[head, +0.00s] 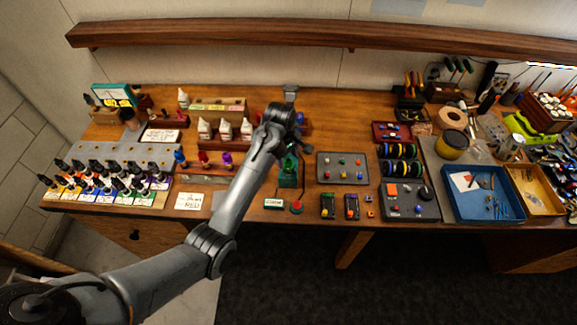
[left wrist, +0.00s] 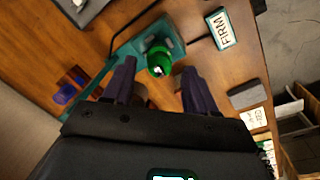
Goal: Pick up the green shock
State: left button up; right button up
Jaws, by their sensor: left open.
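The green shock (left wrist: 160,58) shows in the left wrist view as a round green body with a pale centre, seen nearly end-on. It stands at a teal stand (left wrist: 122,50) on the wooden table. In the head view the teal stand (head: 288,178) is at the middle of the table, partly behind my left arm. My left gripper (left wrist: 158,72) is open, with its two dark fingers on either side of the shock's near end. I cannot tell whether they touch it. My right gripper is in neither view.
A grey tray with coloured knobs (head: 342,168) is to the right. Several bottles stand to the left. A blue bin (head: 484,208) is further right.

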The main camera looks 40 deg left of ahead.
aim_at(289, 162)
pick_arm(q)
jog(key=f, duration=0.1)
jog(key=f+p, duration=0.1)
jog(key=f, duration=0.1)
jog(key=shift+w+f, duration=0.1)
jog(key=shift+w, duration=0.15)
jog(key=shift+f+p, duration=0.3)
jog(key=shift+f, duration=0.4)
jog(key=shift+w, duration=0.1)
grip_shut()
jog(key=shift+d+r, duration=0.1)
jog(key=shift+r, duration=0.15)
